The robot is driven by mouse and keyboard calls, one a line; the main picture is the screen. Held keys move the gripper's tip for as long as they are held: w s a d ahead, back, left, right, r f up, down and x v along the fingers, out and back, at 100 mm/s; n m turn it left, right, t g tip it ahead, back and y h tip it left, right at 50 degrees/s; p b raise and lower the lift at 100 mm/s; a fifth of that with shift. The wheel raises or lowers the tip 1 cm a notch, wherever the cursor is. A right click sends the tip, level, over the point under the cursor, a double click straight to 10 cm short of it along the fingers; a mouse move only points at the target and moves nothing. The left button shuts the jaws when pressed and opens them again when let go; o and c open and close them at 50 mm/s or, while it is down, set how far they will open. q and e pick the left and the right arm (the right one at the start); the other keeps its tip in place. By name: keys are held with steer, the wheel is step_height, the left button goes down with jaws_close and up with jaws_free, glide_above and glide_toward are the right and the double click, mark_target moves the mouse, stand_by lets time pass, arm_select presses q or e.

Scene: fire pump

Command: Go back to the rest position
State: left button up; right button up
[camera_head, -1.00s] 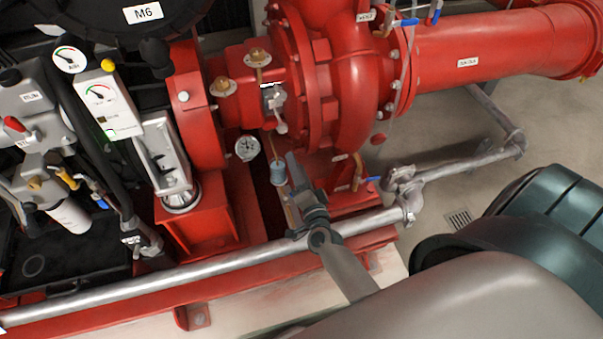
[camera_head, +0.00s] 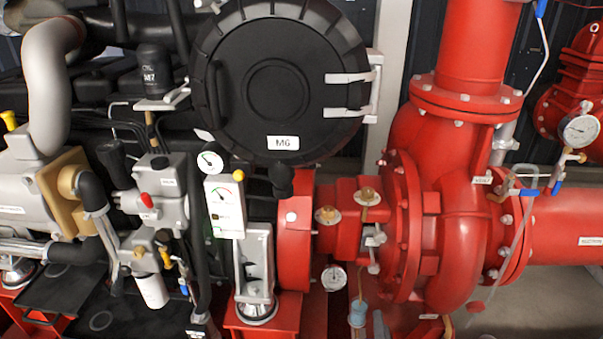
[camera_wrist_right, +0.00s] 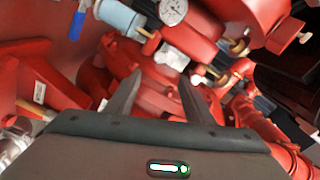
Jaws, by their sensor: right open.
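In the right wrist view my right gripper (camera_wrist_right: 158,88) is open, its two dark fingers apart with nothing held between them. Beyond the fingers are red pump parts, a round gauge (camera_wrist_right: 173,11) and a pale blue cylinder (camera_wrist_right: 118,15). In the head view only what looks like a grey tip of my right gripper (camera_head: 380,324) shows at the bottom edge, right of the small blue cylinder (camera_head: 357,314). The rest of that arm is out of the head view. My left gripper is in neither view.
The red pump casing (camera_head: 455,225) fills the right side. A black round cover marked M6 (camera_head: 275,85) sits at the upper middle. The engine with hoses and a white gauge panel (camera_head: 224,205) stands at left. A blue-handled valve (camera_wrist_right: 78,25) is near the right gripper.

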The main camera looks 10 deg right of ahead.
steer(key=s+a+f+n+g+y, duration=0.1)
steer(key=s+a+n+g+y, duration=0.65)
steer(key=a+n, duration=0.6)
steer(key=s+d+f+n+g+h, duration=0.1)
steer(key=s+d+n+g, duration=0.15)
steer(key=s, duration=0.65)
steer(key=s+d+n+g+h, duration=0.2)
steer(key=s+d+g, duration=0.2)
steer(key=s, duration=0.6)
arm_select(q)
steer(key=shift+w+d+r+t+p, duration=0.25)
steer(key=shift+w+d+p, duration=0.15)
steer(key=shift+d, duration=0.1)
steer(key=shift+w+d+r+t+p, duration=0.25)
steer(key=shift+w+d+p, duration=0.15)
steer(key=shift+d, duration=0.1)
arm_select(e)
steer(key=a+f+t, duration=0.1)
steer(key=f, duration=1.5)
steer(key=w+a+f+t+y, duration=0.1)
steer(key=a+f, duration=0.1)
steer(key=f, duration=1.4)
steer(key=shift+w+a+f+n, duration=0.25)
steer(key=shift+w+a+n, duration=0.05)
